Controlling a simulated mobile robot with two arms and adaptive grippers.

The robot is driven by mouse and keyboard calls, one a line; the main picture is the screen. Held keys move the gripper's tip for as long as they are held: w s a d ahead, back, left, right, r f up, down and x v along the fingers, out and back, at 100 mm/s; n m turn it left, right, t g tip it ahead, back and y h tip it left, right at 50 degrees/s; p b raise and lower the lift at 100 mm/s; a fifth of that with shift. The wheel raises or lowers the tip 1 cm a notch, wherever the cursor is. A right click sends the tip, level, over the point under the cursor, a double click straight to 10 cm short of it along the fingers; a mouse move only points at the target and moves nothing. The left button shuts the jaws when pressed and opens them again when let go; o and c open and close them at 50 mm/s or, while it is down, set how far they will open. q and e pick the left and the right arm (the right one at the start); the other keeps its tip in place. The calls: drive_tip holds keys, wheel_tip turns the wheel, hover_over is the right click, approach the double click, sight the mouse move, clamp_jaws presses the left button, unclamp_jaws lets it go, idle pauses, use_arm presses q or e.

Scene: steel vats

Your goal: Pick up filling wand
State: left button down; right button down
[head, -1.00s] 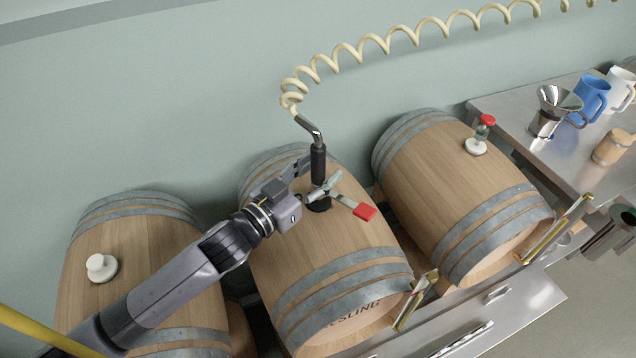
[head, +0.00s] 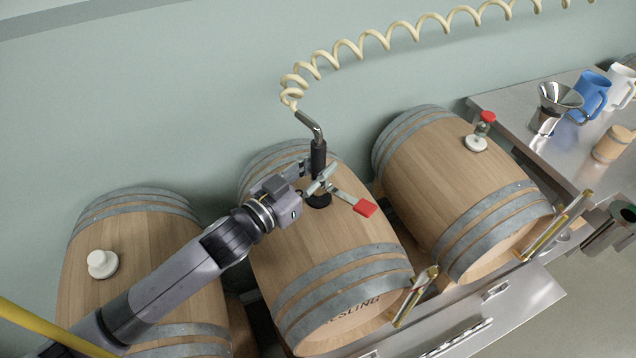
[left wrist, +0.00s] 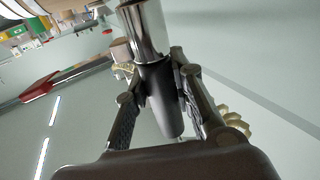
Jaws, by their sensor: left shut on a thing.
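The filling wand (head: 318,158) has a black handle, a bent chrome pipe at its top and a lever with a red end (head: 365,208). It is nearly upright over the dark round opening on top of the middle barrel (head: 345,235). Whether its lower end is inside the barrel is hidden. My left gripper (head: 316,172) reaches in from the left and is shut on the wand. In the left wrist view, the wand's black handle (left wrist: 160,95) lies between the two fingers.
A pale coiled hose (head: 375,43) runs from the wand's top to the upper right. Barrels stand at left (head: 150,250) and right (head: 440,170).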

use_arm(q)
drive_tip(key=shift+r, duration=0.2)
wheel_tip(320, 180, up, 20)
drive_tip(key=shift+b, duration=0.4)
drive_tip(key=shift+f, duration=0.1)
drive_tip(key=c, duration=1.9)
unclamp_jaws()
clamp_jaws()
